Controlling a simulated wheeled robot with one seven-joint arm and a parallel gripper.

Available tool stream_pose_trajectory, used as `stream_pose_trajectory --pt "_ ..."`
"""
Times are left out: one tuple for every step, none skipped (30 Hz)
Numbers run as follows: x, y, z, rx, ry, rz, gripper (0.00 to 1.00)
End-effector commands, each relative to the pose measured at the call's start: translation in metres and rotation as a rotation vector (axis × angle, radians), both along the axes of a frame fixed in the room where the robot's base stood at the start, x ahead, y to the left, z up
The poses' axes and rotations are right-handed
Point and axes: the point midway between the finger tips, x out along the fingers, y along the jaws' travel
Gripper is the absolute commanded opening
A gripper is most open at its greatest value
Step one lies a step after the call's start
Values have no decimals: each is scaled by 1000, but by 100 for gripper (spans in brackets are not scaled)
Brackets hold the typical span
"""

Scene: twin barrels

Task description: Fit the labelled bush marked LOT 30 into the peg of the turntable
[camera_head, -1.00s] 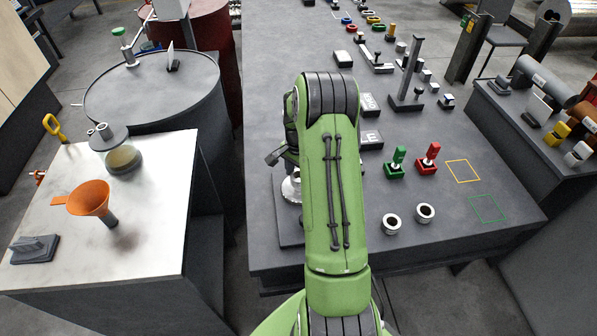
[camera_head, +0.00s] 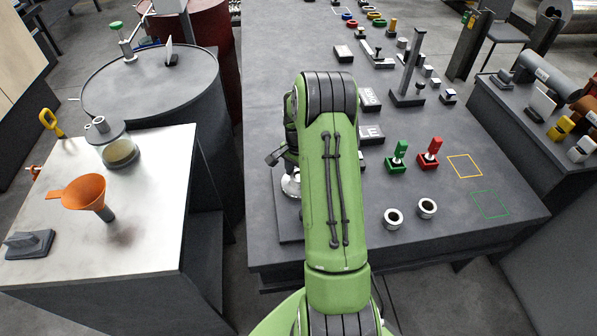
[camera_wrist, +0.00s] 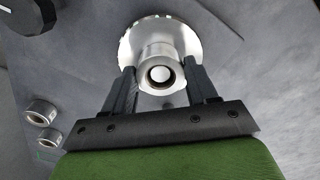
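In the wrist view a metallic bush (camera_wrist: 142,81) sits between the two fingers of my gripper (camera_wrist: 160,82), which press close on both its sides. A round pale peg top (camera_wrist: 160,74) shows inside the bush's bore. The shiny round turntable (camera_wrist: 190,40) lies just beyond the bush. How deep the bush sits around the peg cannot be told. No label is readable on it.
Two other bushes stand on the dark table (camera_head: 345,262), a left one (camera_head: 393,218) and a right one (camera_head: 427,208). Yellow and green outlined squares at the right are empty. An orange funnel (camera_head: 84,192) stands left.

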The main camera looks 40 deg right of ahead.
Motion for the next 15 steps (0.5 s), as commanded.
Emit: stream_pose_trajectory --pt "0 0 1 -1 -1 0 65" --pt "0 0 1 -1 -1 0 70" --pt "0 0 1 -1 -1 0 76" --pt "0 0 1 -1 -1 0 80" --pt "0 0 1 -1 -1 0 85" --pt "0 0 1 -1 -1 0 86" --pt "0 0 1 -1 -1 0 86" --pt "0 0 1 -1 -1 0 86" --pt "0 0 1 -1 -1 0 86" --pt "0 0 1 -1 -1 0 86" --pt "0 0 1 -1 -1 0 86" --pt "0 0 1 0 0 0 86" --pt "0 0 1 0 0 0 86" --pt "0 0 3 0 0 0 86" --pt "0 0 7 -1 -1 0 86"
